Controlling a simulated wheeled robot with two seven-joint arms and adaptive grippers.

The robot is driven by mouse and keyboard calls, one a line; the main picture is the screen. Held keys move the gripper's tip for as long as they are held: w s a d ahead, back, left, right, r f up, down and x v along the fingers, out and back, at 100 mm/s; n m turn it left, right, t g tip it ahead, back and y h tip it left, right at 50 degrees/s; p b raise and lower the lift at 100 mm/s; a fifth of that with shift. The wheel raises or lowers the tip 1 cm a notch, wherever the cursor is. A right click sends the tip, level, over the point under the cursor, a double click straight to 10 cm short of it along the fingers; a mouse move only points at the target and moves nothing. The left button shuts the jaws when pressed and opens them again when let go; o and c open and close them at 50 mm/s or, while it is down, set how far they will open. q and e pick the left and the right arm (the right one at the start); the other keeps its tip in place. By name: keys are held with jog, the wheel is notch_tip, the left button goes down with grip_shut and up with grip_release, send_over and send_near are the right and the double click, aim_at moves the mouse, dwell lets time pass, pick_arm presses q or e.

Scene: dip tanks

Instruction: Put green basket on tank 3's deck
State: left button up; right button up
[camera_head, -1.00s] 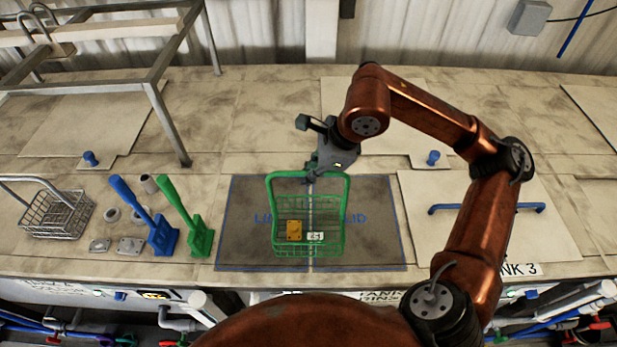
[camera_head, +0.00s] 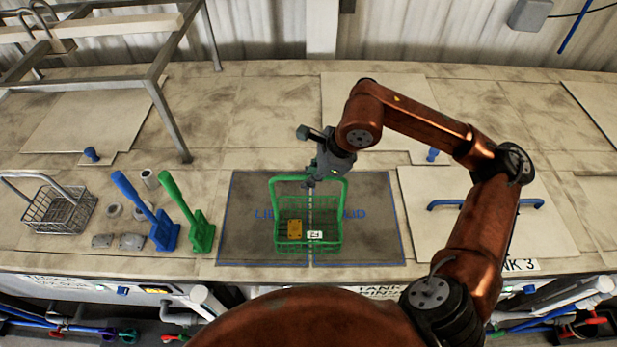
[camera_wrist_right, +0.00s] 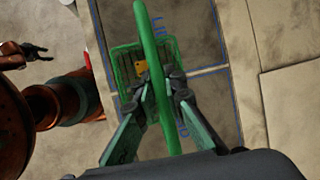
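The green basket (camera_head: 330,238) is upright over the dark blue-edged lid in the middle, with an orange-yellow part (camera_head: 295,229) and a white tag (camera_head: 315,235) in it. My right gripper (camera_head: 309,184) is at the top bar of its handle. In the right wrist view the fingers (camera_wrist_right: 163,88) close on the handle from both sides. I cannot tell whether the basket touches the lid. Tank 3's deck (camera_head: 425,180), a pale panel with a blue bar handle (camera_head: 445,205), lies to the right, partly behind my right arm. My left gripper (camera_wrist_right: 38,52) shows small and dark in the wrist view.
The dark lid (camera_head: 245,225) lies under the basket. A metal frame (camera_head: 165,115) rises at the back left.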

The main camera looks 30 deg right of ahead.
jog(key=o, duration=0.4)
jog(key=shift+r, duration=0.25)
jog(key=b+v, duration=0.2)
jog(key=v, duration=1)
jog(key=shift+s+f, duration=0.1)
